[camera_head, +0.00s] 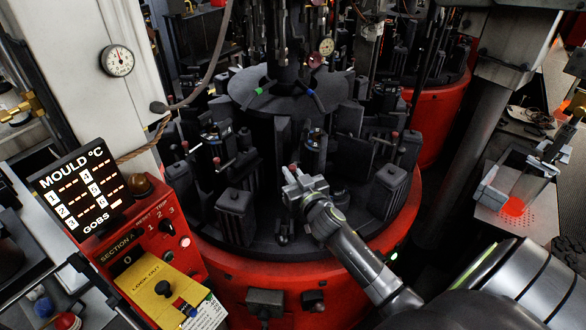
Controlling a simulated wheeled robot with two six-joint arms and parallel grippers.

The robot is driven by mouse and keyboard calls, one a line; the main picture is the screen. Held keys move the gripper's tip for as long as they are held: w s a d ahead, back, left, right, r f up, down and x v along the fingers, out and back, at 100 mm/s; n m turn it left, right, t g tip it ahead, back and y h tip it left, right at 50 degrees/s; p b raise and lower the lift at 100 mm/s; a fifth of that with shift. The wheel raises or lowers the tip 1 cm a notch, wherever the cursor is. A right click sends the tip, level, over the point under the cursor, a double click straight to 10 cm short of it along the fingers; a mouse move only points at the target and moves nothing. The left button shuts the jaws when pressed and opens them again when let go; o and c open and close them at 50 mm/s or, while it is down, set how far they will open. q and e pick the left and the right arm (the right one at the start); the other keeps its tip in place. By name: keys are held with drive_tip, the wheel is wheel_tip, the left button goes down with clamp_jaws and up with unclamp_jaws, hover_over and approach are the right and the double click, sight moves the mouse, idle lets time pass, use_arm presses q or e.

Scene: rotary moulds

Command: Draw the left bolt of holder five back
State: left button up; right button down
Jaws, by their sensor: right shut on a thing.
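My right gripper (300,183) reaches in from the lower right over the front of the round black mould table (270,250). Its jaws are shut on a small bolt with a pinkish-red tip (292,168), at the left side of a dark upright holder (314,150). The jaws hide most of the bolt, so I cannot tell how far it sticks out. No holder number is readable here. Similar red-tipped bolts show on the holder to the left (216,160) and the one to the right (395,134). My left gripper is not in view.
Black mould blocks stand close on both sides, at left (236,213) and right (388,190). A red control box (155,240) with a lit mould display (80,188) stands at front left. A side table with a glowing orange spot (514,206) is at right.

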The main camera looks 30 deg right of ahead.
drive_tip(key=c, duration=1.9)
unclamp_jaws()
drive_tip(key=o, duration=0.4)
drive_tip(key=shift+s+a+r, duration=0.1)
drive_tip(key=shift+s+a, duration=0.1)
drive_tip(key=shift+a, duration=0.05)
drive_tip(key=shift+d, duration=0.1)
drive_tip(key=shift+s+a+b, duration=0.4)
drive_tip(key=shift+s+b, duration=0.35)
drive_tip(key=shift+s, duration=2.15)
drive_tip(key=shift+s+a+b, duration=0.45)
drive_tip(key=shift+s+b, duration=0.25)
drive_tip(key=shift+s, duration=2.15)
drive_tip(key=shift+s+a+b, duration=0.4)
drive_tip(key=shift+s+b, duration=0.35)
drive_tip(key=shift+s, duration=2.15)
